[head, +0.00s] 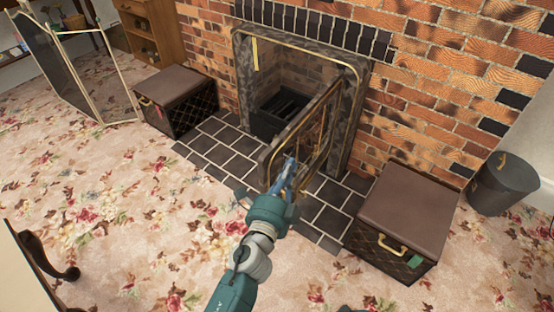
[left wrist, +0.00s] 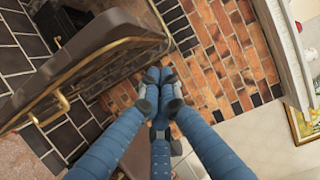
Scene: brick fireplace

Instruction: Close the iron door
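The iron door (head: 305,132) of the brick fireplace stands open, swung out into the room from the right side of the opening. It has a dark frame with brass trim. My left gripper (head: 289,167) is in front of the door's room-facing side, low and near its free edge. In the left wrist view the door (left wrist: 105,38) is at the upper left, with a brass handle (left wrist: 62,101). The blue fingertips (left wrist: 161,78) are together there, with nothing seen between them and apparently beside the door. Whether they touch it is unclear. My right gripper is out of view.
The fireplace opening (head: 290,75) holds a dark grate (head: 280,112). Dark hearth tiles (head: 225,143) lie in front. A box (head: 405,205) stands at right, another (head: 175,95) at left. A folding screen (head: 75,70) and a bin (head: 503,185) stand farther out. Flowered carpet is free at left.

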